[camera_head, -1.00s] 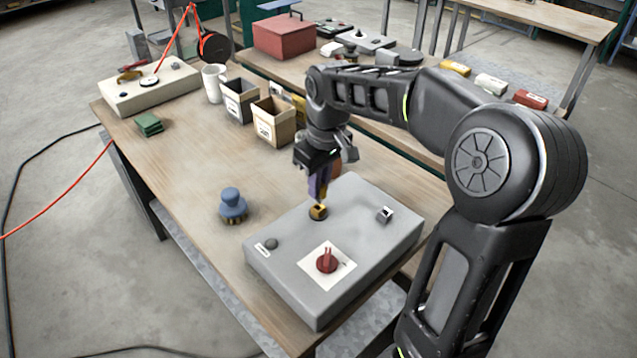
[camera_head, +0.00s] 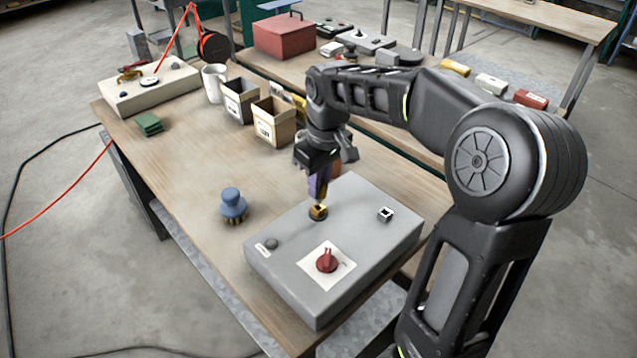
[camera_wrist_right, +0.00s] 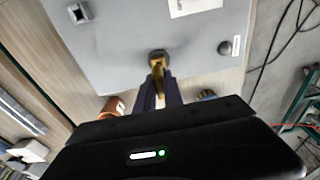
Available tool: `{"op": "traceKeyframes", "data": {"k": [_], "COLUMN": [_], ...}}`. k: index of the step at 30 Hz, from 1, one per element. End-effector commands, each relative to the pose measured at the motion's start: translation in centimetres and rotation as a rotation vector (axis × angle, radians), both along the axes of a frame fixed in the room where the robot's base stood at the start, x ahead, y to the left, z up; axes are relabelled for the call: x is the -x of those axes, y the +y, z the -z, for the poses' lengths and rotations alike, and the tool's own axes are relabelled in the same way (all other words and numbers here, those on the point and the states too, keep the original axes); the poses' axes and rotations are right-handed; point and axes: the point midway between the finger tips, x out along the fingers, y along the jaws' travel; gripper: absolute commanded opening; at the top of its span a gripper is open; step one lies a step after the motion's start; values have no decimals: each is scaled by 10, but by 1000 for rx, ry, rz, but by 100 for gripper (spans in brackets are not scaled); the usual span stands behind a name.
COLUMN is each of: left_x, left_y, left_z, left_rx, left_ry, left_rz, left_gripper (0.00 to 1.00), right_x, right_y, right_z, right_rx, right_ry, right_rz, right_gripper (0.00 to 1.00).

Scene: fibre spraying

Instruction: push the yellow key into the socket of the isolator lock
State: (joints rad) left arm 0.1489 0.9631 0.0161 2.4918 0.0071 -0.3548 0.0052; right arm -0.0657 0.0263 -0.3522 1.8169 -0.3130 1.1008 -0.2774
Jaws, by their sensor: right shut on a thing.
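The isolator lock is a grey box (camera_head: 285,258) lying on the near end of the workbench. It has a red knob (camera_head: 327,261) on a white plate, a square white-rimmed socket (camera_head: 385,214) and a dark round button (camera_head: 271,244). My right gripper (camera_head: 320,184) points down over the box, shut on the yellow key (camera_head: 318,211). The key also shows between the fingers in the right wrist view (camera_wrist_right: 157,72), its far end at a dark round socket (camera_wrist_right: 158,55) in the box's top. How deep it sits I cannot tell. My left gripper is out of view.
A blue knobbed brush (camera_head: 232,205) stands left of the box on the wooden bench (camera_head: 190,170). Open bins (camera_head: 274,122), a white mug (camera_head: 214,83), green pads (camera_head: 149,124) and a cream box (camera_head: 150,92) stand farther back. The bench left of the brush is clear.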

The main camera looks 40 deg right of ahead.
Motion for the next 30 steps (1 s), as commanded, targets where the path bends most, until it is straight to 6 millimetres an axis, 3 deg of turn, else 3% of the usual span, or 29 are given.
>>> {"op": "traceKeyframes", "data": {"k": [30], "left_x": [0], "left_y": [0], "left_z": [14], "left_rx": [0], "left_ry": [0], "left_rz": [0], "left_gripper": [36], "right_x": [0], "right_y": [0], "right_z": [19], "right_rx": [0], "right_ry": [1], "right_rz": [0], "right_gripper": [0]}}
